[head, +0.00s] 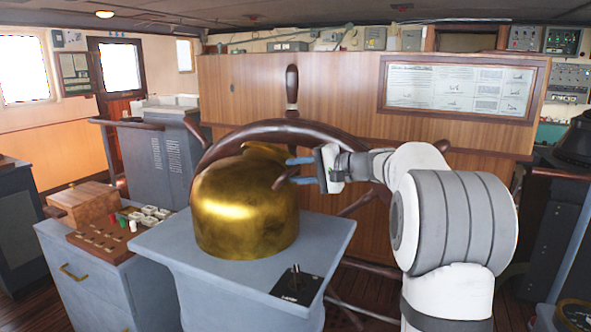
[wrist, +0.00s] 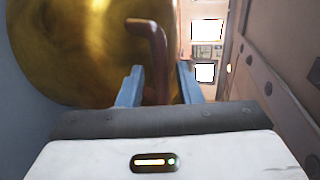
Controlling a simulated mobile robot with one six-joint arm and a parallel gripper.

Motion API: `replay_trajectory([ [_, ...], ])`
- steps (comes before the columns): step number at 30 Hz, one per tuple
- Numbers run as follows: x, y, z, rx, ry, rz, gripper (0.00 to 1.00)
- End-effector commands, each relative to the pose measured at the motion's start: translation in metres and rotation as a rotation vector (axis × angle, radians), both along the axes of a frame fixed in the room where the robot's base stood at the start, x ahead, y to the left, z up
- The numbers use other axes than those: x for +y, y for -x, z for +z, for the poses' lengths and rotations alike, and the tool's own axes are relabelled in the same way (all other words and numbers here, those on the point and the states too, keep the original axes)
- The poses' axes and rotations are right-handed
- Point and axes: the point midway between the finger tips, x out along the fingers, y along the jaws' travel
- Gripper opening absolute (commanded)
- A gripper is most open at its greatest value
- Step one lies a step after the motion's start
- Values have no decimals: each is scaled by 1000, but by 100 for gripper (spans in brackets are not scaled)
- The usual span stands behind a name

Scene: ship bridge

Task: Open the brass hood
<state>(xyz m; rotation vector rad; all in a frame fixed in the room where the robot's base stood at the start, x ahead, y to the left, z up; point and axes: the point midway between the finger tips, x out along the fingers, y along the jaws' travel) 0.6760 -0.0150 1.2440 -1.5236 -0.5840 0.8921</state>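The brass hood (head: 245,210) is a rounded gold dome on a grey-blue pedestal (head: 330,240), and it looks closed. Its brown bent handle (head: 283,181) sticks out on the right side. My gripper (head: 296,171) is at that side, with its blue fingers pointing left towards the hood. In the wrist view, the handle (wrist: 157,60) rises between the two fingertips (wrist: 158,80), with a small gap on each side. The gripper looks open around the handle, not closed on it. The hood (wrist: 85,50) fills the left of the wrist view.
A wooden ship's wheel (head: 330,135) stands right behind the hood, close to my gripper. A small black lever panel (head: 295,285) is on the pedestal's front right corner. A grey console (head: 85,255) with switches stands at the left. A wooden partition (head: 340,95) closes off the back.

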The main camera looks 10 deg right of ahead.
Motion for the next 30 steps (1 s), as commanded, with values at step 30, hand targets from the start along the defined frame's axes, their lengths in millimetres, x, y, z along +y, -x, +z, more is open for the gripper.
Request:
replay_trajectory([
  [30,17,-11,-4,0,1,2,0],
])
